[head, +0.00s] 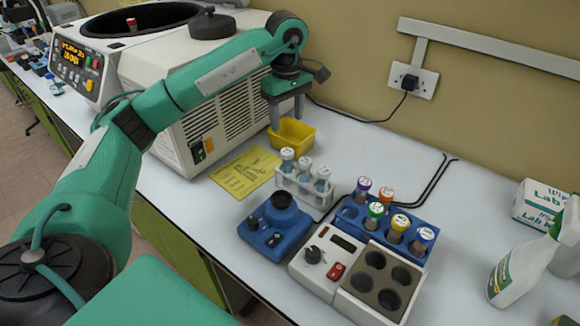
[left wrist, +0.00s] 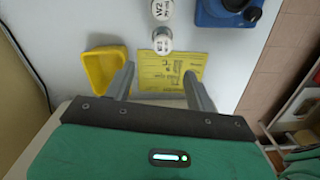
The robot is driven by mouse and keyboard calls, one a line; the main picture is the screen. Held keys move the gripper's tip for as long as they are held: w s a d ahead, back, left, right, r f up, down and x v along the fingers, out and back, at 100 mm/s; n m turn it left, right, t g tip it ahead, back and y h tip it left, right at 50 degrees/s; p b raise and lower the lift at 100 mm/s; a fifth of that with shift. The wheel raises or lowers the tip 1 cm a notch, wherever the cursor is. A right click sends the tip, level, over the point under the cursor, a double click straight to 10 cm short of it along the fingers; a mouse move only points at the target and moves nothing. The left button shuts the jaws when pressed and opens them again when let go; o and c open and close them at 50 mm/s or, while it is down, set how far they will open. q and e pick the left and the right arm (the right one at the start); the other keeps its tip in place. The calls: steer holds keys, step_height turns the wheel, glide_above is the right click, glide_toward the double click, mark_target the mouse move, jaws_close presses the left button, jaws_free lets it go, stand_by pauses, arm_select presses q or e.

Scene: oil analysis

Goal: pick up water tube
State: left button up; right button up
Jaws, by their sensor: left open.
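Several tubes with white caps and bluish contents, likely the water tubes (head: 304,168), stand upright in a small white rack (head: 316,199). In the left wrist view, two white caps show ahead of the fingers; the farther cap (left wrist: 161,11) reads "W2", and the nearer cap (left wrist: 162,40) has a mark too small to read surely. My left gripper (head: 286,118) is open and empty, pointing down beside the centrifuge, above and behind the yellow tray, apart from the tubes. Its two fingers also show in the left wrist view (left wrist: 159,70). My right gripper is not in view.
A yellow tray (head: 292,137) and a yellow sheet (head: 238,177) lie near the rack. A blue mixer (head: 272,236), a blue rack (head: 345,217) of colour-capped tubes and a white heating block (head: 313,273) stand in front. The white centrifuge (head: 190,118) is left. Clear bench (head: 480,215) lies right.

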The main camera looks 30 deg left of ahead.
mark_target(287, 151)
arm_select(q)
step_height(287, 151, down, 8)
steer(key=shift+p, duration=0.65)
steer(key=f, duration=0.1)
steer(key=f+p, duration=0.1)
steer(key=f, duration=0.1)
steer(key=f+p, duration=0.1)
steer(key=f, duration=0.1)
steer(key=shift+s+d, duration=0.15)
steer(key=shift+s, duration=0.15)
steer(key=shift+f, duration=0.25)
steer(key=c, duration=1.1)
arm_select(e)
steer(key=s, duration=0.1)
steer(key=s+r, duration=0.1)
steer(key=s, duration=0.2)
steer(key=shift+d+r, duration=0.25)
arm_select(q)
steer(key=shift+r, duration=0.1)
